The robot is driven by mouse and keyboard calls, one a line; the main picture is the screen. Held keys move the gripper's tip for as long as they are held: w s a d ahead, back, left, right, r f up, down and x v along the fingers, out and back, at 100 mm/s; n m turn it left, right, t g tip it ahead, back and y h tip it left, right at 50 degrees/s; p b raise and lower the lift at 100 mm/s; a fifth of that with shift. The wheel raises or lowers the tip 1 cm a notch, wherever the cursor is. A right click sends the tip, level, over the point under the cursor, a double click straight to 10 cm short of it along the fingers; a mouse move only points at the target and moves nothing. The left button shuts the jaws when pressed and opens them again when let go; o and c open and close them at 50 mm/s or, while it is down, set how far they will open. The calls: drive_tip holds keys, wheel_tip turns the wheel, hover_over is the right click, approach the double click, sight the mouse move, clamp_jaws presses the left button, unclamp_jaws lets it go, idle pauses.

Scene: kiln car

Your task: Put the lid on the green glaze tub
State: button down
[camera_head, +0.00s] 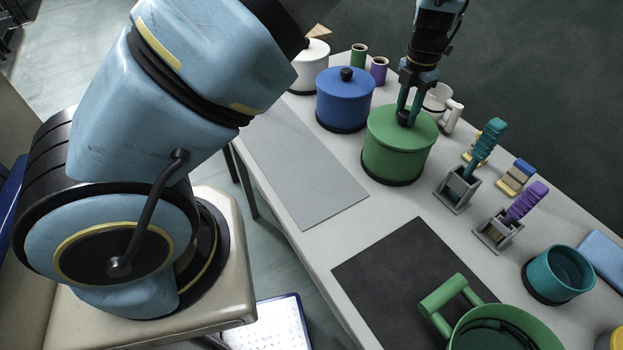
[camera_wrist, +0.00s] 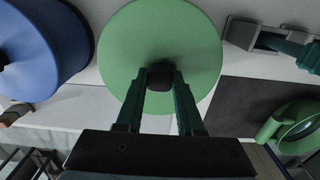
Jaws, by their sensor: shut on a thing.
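The green glaze tub (camera_head: 392,166) stands upright on the table, right of the blue tub. A green lid (camera_head: 388,128) with a black knob lies flat over its top. My gripper (camera_head: 408,115) reaches down from above and is shut on the knob. In the wrist view, the lid (camera_wrist: 165,30) fills the top middle, and my gripper (camera_wrist: 160,80) has a finger on each side of the black knob. The lid looks level and lined up with the tub. I cannot tell whether it is fully seated, as the seam is unclear.
A blue lidded tub (camera_head: 343,100) stands close on the left, with a white pot (camera_head: 312,52) behind it. A white mug (camera_head: 441,105) is just behind right. Grey holders (camera_head: 457,190) with brushes stand right.

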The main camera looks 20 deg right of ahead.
drive_tip(key=shift+f, duration=0.2)
drive_tip(key=shift+c, duration=2.2)
unclamp_jaws()
drive_tip(key=shift+r, duration=4)
